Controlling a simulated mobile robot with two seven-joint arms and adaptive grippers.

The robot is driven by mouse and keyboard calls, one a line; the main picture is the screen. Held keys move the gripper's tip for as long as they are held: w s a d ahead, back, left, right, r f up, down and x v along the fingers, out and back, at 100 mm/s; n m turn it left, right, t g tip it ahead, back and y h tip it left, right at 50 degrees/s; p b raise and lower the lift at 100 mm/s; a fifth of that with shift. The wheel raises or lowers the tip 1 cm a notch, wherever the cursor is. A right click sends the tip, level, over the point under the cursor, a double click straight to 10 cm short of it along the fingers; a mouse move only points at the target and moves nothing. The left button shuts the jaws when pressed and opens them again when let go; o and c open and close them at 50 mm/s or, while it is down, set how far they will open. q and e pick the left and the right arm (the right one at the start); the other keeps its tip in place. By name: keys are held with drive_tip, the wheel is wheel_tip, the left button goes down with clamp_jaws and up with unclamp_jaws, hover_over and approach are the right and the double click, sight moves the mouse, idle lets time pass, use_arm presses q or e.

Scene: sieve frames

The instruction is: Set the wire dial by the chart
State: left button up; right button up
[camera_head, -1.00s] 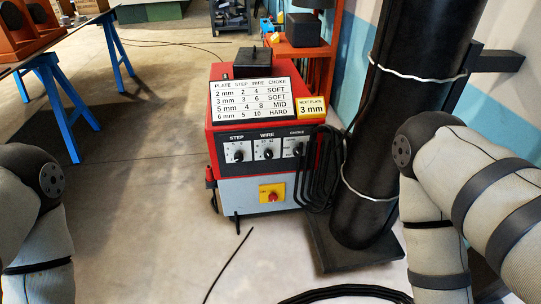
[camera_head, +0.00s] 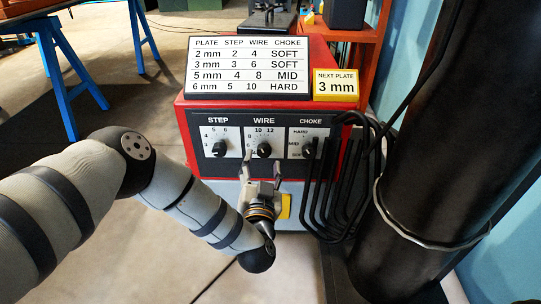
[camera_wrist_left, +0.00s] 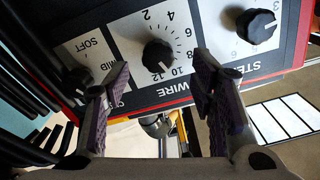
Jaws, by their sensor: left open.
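The black wire dial (camera_head: 264,150) sits mid-panel on the red machine. It also shows in the left wrist view (camera_wrist_left: 157,55), upside down; its pale mark seems to face the 10 and 12 side, but I cannot read it surely. My left gripper (camera_head: 262,166) is open and empty, just below and in front of the dial. In the wrist view its fingers (camera_wrist_left: 160,80) stand apart, one to each side of the dial's lower part; contact is not clear. The chart (camera_head: 249,66) lists 3 mm with wire 6. A yellow card (camera_head: 335,86) reads 3 mm. My right gripper is out of view.
The step dial (camera_head: 219,149) and choke dial (camera_head: 311,146) flank the wire dial closely. Black cables (camera_head: 330,185) hang at the panel's right, beside a thick black cylinder (camera_head: 430,160). A yellow plate (camera_head: 285,206) is partly hidden behind my gripper.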

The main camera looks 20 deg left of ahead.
sight(264, 154)
use_arm(q)
drive_tip(key=x, duration=0.2)
drive_tip(key=b+x, duration=0.1)
drive_tip(key=x, duration=0.2)
drive_tip(key=shift+w+f+b, duration=0.1)
drive_tip(key=shift+f+b, duration=0.1)
drive_tip(key=shift+b, duration=0.1)
drive_tip(key=shift+w+r, duration=0.15)
drive_tip(key=shift+w, duration=0.25)
drive_tip(key=c, duration=1.2)
